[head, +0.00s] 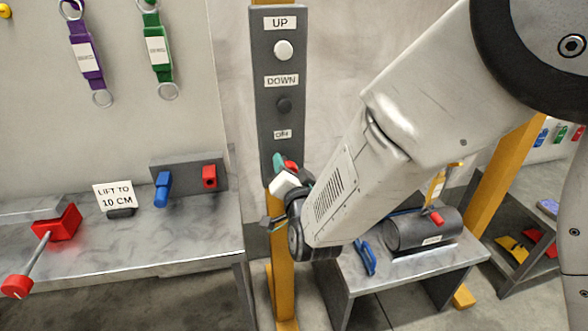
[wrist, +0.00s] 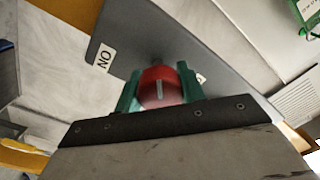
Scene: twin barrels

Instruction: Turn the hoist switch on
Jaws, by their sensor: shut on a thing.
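In the head view only a bit of the red knob (head: 290,166) shows beside my gripper. My gripper (wrist: 160,92) has its green fingers closed on the two sides of the knob. The ON label (wrist: 104,58) is at the upper left there, and another label is partly hidden behind the right finger.
The panel also carries a white UP button (head: 284,50) and a dark DOWN button (head: 284,105). It hangs on a yellow post (head: 283,290). A workbench (head: 130,245) stands at left. A low table with a dark cylinder (head: 422,228) stands at right.

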